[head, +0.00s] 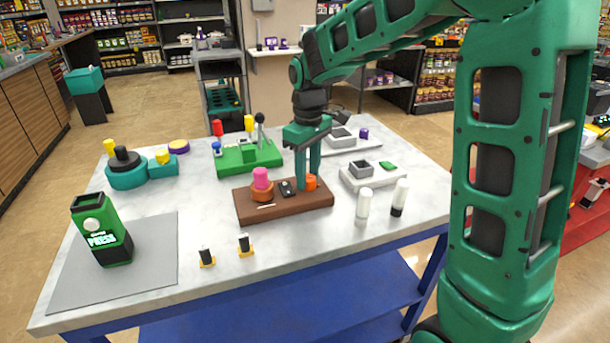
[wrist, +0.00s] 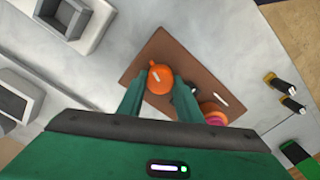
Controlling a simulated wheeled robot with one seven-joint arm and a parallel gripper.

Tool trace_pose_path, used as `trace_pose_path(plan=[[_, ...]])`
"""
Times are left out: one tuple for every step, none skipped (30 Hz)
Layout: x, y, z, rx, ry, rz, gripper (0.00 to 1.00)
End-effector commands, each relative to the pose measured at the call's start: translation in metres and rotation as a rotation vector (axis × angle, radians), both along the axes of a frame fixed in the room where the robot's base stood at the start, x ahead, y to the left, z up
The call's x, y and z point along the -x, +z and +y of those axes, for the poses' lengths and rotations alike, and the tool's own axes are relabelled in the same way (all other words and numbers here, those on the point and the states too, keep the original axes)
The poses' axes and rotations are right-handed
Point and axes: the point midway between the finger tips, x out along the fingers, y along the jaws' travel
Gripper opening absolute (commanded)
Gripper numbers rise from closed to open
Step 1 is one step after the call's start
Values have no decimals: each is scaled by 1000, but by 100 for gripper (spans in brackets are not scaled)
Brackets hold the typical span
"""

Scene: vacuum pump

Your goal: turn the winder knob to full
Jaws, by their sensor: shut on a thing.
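The orange winder knob (head: 311,183) sits at the right end of a brown board (head: 290,213) on the table. In the wrist view the knob (wrist: 160,79) has a small pointer nub on its rim and a white mark on top. My gripper (head: 308,175) points down over it. In the wrist view the fingers (wrist: 160,92) stand on either side of the knob, shut on it. The knob's lower part is hidden. The board also carries a pink cylinder (head: 261,177) on an orange base and a small black part (head: 287,188).
A green board with levers (head: 250,157) stands behind. A grey-white block with a square recess (head: 360,169) and two white cylinders (head: 364,203) are to the right. A green press box (head: 101,230) stands on a grey mat (head: 155,265) at left. The front middle tabletop is mostly clear.

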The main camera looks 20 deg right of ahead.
Motion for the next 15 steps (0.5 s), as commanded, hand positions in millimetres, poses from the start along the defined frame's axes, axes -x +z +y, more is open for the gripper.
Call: trace_pose_path(plan=[[-4,2,1,-3,-40,-12,10],[-4,2,1,-3,-69,-12,10],[-4,2,1,-3,-107,-12,10],[-4,2,1,-3,-136,-12,10],[-4,2,1,-3,-164,-12,10],[-4,2,1,-4,-203,-12,10],[-4,2,0,-3,-232,-12,10],[-4,2,0,-3,-260,-12,10],[-4,2,0,-3,-299,-12,10],[-4,2,0,-3,-327,-12,10],[-4,2,0,-3,-355,-12,10],[-4,2,0,-4,-394,-11,10],[-4,2,0,-4,-422,-11,10],[-4,2,0,-4,-450,-11,10],[-4,2,0,-4,-488,-11,10]])
